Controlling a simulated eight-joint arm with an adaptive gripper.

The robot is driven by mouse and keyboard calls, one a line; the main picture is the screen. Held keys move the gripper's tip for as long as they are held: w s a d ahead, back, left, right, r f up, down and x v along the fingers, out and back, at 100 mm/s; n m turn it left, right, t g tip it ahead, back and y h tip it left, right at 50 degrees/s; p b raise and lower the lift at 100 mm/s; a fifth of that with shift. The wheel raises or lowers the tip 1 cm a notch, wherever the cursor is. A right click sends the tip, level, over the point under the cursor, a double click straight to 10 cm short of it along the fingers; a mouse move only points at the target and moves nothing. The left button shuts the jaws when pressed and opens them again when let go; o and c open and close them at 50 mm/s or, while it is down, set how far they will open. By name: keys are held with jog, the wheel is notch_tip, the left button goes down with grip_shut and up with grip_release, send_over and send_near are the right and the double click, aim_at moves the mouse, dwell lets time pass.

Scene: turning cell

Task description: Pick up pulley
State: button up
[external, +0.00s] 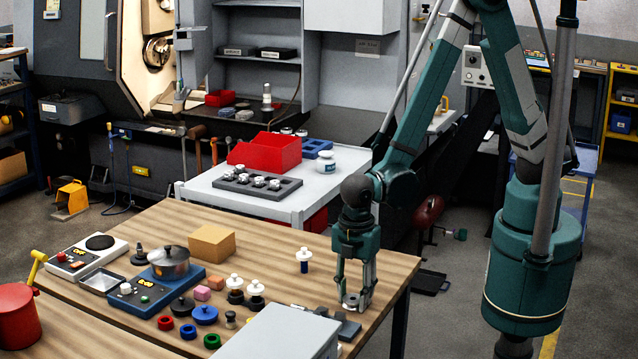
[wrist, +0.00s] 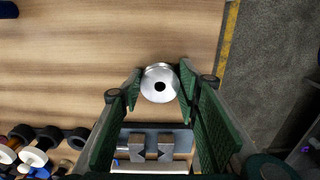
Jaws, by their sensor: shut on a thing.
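The pulley (wrist: 160,83) is a silvery round disc with a dark centre hole, seen from above in the wrist view. It sits between the fingertips of my gripper (wrist: 157,88), which is shut on it with one green finger at each side. In the external view my gripper (external: 355,300) points straight down near the table's right edge, and the pulley (external: 351,300) shows as a small metallic piece between its fingertips. I cannot tell whether the pulley touches the wooden table (external: 400,270) or is just above it.
Grey blocks on a dark plate (wrist: 185,140) lie close beside the gripper, with a light grey box (external: 285,335) to the left. Several small parts, coloured rings and a scale with a pot (external: 168,262) stand further left. Bare wood lies behind the gripper.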

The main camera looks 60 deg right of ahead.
aim_at(354, 297)
jog(key=shift+r, duration=0.1)
jog(key=shift+c, duration=0.2)
notch_tip(354, 297, up, 10)
dwell(0.8)
dwell(0.6)
